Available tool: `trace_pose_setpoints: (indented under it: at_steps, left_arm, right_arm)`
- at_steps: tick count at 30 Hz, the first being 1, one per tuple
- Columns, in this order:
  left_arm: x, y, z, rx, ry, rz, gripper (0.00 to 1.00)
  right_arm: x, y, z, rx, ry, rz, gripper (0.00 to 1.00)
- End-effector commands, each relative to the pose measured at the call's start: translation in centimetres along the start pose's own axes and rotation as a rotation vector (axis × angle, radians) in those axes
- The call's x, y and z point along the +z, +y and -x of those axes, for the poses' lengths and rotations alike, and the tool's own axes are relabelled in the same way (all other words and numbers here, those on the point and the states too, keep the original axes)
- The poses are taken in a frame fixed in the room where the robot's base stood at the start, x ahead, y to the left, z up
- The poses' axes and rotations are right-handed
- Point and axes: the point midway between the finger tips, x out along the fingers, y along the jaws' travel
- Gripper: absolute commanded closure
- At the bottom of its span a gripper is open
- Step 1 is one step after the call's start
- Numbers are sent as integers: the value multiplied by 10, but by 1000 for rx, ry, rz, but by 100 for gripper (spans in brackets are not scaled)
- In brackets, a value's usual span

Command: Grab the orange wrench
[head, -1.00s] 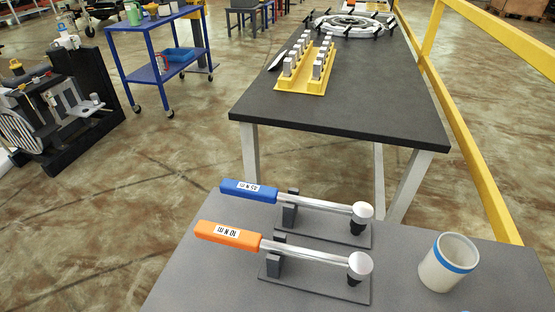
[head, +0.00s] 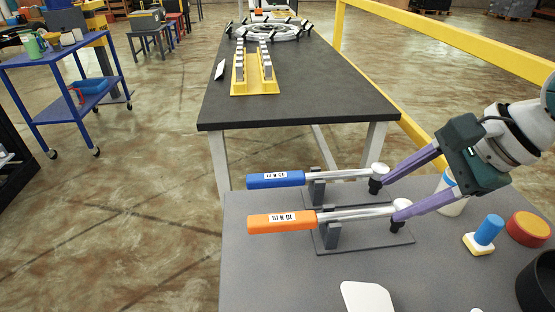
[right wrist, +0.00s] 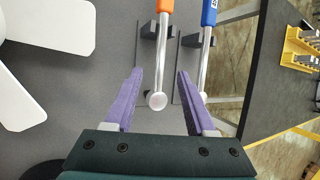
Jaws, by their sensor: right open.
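The orange wrench (head: 282,221) lies on its dark stand (head: 372,240) on the grey table, its handle to the left and its round silver head to the right. The blue wrench (head: 276,180) lies parallel behind it on its own stand. My right gripper (head: 392,194) is open and empty, coming in from the right at the head ends of both wrenches. In the right wrist view, the orange wrench (right wrist: 166,6) points away from me, its round head between the open purple fingers (right wrist: 157,88). The blue wrench (right wrist: 210,14) lies outside the right finger. My left gripper is not in view.
A white cup (head: 452,206) stands partly hidden behind my right gripper. A blue-topped piece (head: 487,231) and a red round piece (head: 528,229) sit at the right.

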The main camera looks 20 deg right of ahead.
Motion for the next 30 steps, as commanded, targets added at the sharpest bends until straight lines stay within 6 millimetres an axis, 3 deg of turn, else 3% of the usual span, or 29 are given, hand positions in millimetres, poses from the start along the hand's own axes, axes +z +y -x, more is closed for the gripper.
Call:
trace_pose_setpoints:
  at_steps: [4, 11, 19, 28, 30]
  left_arm:
    - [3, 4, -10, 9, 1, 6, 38]
    - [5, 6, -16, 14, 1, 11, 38]
    - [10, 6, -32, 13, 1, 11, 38]
    - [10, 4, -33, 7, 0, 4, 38]
    - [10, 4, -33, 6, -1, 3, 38]
  right_arm:
    - [0, 0, -26, -2, -4, -14, 44]
    - [1, 0, -48, -1, -3, -10, 44]
    - [4, 1, -90, -1, -3, -8, 44]
    - [4, 1, -95, 1, -1, -6, 44]
    - [4, 1, -95, 1, -1, -6, 50]
